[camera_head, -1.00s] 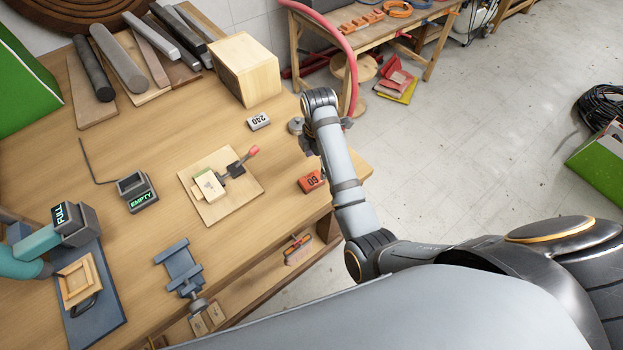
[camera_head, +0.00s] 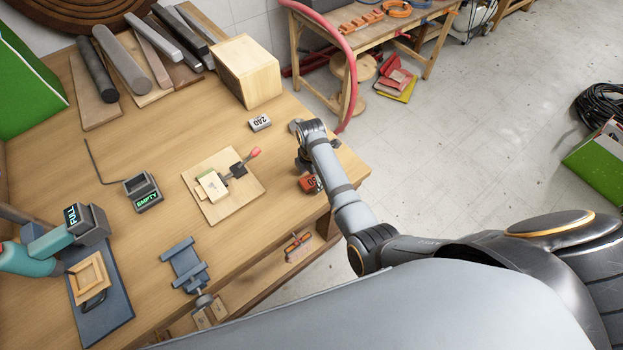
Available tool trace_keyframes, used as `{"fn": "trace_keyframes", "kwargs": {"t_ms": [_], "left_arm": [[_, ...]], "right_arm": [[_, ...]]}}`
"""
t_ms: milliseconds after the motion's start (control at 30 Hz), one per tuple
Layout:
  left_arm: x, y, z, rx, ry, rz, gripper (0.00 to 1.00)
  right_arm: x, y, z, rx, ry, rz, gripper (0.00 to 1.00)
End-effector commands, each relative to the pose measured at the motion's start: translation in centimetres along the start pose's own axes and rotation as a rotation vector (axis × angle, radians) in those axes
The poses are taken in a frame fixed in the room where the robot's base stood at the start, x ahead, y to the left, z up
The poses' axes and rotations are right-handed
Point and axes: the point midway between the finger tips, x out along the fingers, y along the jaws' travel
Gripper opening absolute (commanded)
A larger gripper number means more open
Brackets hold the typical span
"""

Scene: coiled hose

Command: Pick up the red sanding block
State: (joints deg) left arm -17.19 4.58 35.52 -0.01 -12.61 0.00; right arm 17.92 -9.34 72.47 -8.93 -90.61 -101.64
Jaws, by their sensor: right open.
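The red sanding block (camera_head: 308,184) lies on the wooden workbench near its right front edge, with its right side partly hidden by my right arm. My right gripper (camera_head: 300,163) is open and points down just behind the block, close to it in the picture. Its fingertips are small and partly covered by the wrist, so I cannot tell whether they touch the block. My left gripper is not in view.
A grey block marked 240 (camera_head: 260,123) lies behind the gripper. A toggle clamp on a wooden board (camera_head: 222,207) is to the left. A wooden box (camera_head: 250,72) stands at the back. The bench's right edge is close to the red block.

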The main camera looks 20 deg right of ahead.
Motion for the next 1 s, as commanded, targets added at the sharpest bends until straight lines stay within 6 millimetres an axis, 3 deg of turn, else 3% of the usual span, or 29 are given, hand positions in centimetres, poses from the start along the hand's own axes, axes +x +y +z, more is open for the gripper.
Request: {"fn": "trace_keyframes", "kwargs": {"t_ms": [300,733,1000], "left_arm": [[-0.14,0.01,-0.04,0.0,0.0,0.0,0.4],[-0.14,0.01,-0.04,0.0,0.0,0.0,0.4],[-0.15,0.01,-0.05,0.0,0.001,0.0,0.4]], "right_arm": [[0.98,-0.03,0.0,0.001,0.001,0.0,0.72],[0.96,-0.04,-0.02,0.001,0.001,0.0,0.14],[0.84,0.05,-0.01,0.001,0.001,0.001,0.13]]}}
